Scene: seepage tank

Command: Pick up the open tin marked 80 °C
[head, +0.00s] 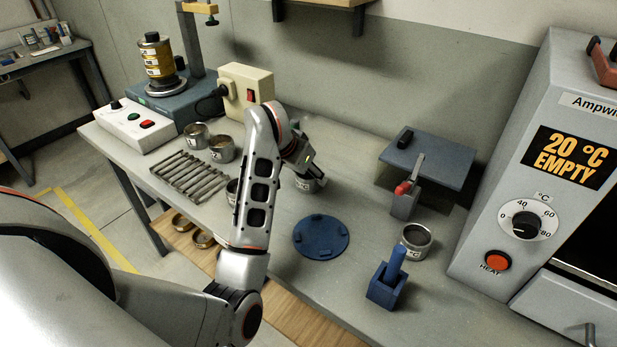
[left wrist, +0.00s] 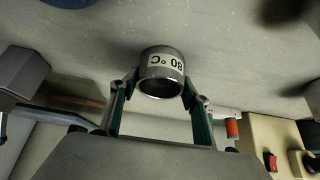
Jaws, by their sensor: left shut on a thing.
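The open tin marked 80 °C (left wrist: 161,70) is a short grey metal cylinder with a white label. In the left wrist view it sits between the two fingertips of my left gripper (left wrist: 162,88), which touch it on both sides. In the head view my left gripper (head: 301,160) points down over the bench, with the tin (head: 308,184) partly showing below it. I cannot tell whether the tin's base touches the bench. My right gripper is not in view.
Other tins (head: 222,149) stand left of my arm, near a metal rack (head: 190,176). A blue round plate (head: 321,237) lies in front. Another tin (head: 416,240), a blue holder (head: 386,287) and a clamp stand (head: 405,202) are right, beside the grey oven (head: 520,160).

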